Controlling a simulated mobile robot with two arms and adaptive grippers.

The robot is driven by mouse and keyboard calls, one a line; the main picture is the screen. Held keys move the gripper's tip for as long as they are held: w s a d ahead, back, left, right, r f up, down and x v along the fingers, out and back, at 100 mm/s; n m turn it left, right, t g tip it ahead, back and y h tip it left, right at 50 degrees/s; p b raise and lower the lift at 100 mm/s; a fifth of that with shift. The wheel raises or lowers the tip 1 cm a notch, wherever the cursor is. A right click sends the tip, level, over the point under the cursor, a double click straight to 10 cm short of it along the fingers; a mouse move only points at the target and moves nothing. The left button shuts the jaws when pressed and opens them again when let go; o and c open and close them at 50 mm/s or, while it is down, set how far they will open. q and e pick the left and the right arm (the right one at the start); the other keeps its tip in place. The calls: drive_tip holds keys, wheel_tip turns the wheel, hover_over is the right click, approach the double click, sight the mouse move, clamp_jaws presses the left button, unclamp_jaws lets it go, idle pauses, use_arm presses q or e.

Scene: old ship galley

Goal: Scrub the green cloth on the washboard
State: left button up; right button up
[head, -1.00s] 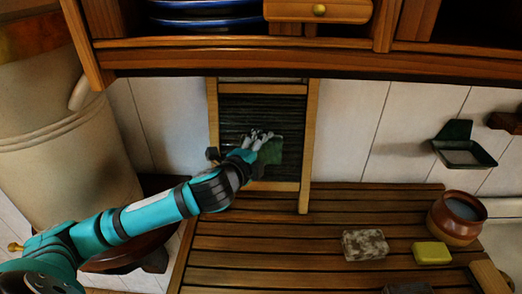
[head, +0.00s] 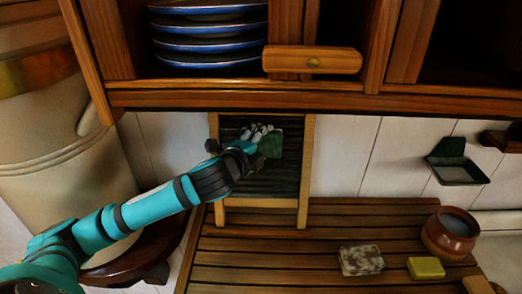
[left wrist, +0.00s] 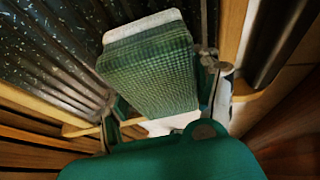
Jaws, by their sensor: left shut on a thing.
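The washboard (head: 290,175) leans upright against the tiled wall, a dark ribbed panel in a light wooden frame. My left gripper (head: 256,140) is in front of its ribbed panel, shut on the green cloth (head: 270,145). In the left wrist view the cloth (left wrist: 150,70) is a folded, woven green block with a pale end, between the fingers of my left gripper (left wrist: 160,105). The ribs of the washboard (left wrist: 55,60) show behind it. I cannot tell whether the cloth touches the ribs. My right gripper is not in view.
A shelf with blue-rimmed plates (head: 210,45) overhangs the washboard. On the slatted counter (head: 270,250) lie a speckled block (head: 361,261) and a yellow block (head: 426,268), with a brown pot (head: 450,232) at right. A large pale urn (head: 60,150) stands at left.

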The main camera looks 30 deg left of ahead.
sight(269, 146)
use_arm(q)
drive_tip(key=shift+r, duration=0.1)
drive_tip(key=shift+s+d+r, duration=0.25)
drive_tip(key=shift+s+d, duration=0.15)
drive_tip(key=shift+s, duration=0.45)
drive_tip(key=shift+s+d+r, duration=0.2)
drive_tip(key=shift+s+d, duration=0.25)
drive_tip(key=shift+s, duration=0.45)
drive_tip(key=shift+s+d+r, duration=0.25)
drive_tip(key=shift+s+d, duration=0.15)
drive_tip(key=shift+s, duration=0.45)
drive_tip(key=shift+s+d+r, duration=0.2)
drive_tip(key=shift+s+d, duration=0.15)
drive_tip(key=shift+s, duration=0.3)
drive_tip(key=shift+s+d+r, duration=0.2)
drive_tip(key=shift+s+d, duration=0.1)
drive_tip(key=shift+s, duration=0.35)
